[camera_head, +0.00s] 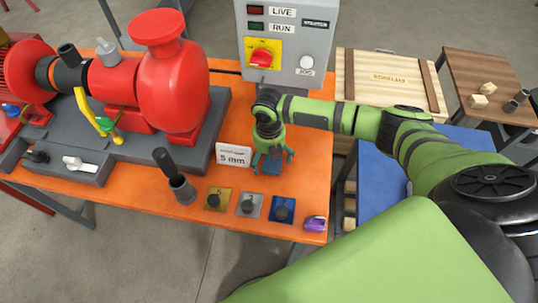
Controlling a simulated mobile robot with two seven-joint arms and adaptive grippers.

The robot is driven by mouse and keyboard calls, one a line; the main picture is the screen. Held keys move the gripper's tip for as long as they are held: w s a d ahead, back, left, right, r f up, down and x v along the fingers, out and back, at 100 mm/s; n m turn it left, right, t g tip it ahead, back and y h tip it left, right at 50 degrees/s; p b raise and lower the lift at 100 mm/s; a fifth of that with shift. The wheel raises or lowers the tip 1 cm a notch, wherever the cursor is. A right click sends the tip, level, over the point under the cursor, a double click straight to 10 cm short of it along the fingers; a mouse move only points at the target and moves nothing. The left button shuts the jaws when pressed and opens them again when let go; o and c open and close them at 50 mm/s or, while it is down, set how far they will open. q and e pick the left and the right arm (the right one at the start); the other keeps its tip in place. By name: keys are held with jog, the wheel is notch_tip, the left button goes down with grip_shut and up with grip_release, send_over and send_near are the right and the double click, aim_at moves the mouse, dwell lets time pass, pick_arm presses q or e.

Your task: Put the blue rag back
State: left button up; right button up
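My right gripper (272,160) comes in from the right and points down over the orange table, beside the white "5 mm" sign. Its fingers are spread apart. A small dark blue patch (271,168), possibly the blue rag, shows between and below the fingers. The gripper partly hides it, and I cannot tell whether the fingers touch it. My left gripper is not in view.
The orange table (225,115) holds a red pump (172,85), a control box (288,45), a "5 mm" sign (233,155), a dark-handled tool (175,178), yellow, grey and blue plates with knobs, and a purple item (316,224). A wooden crate (385,80) and blue surface (385,185) are right.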

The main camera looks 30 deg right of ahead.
jog(key=shift+r, duration=0.15)
notch_tip(320, 180, up, 12)
jog(key=b, duration=0.2)
jog(key=shift+b, duration=0.35)
dwell(0.4)
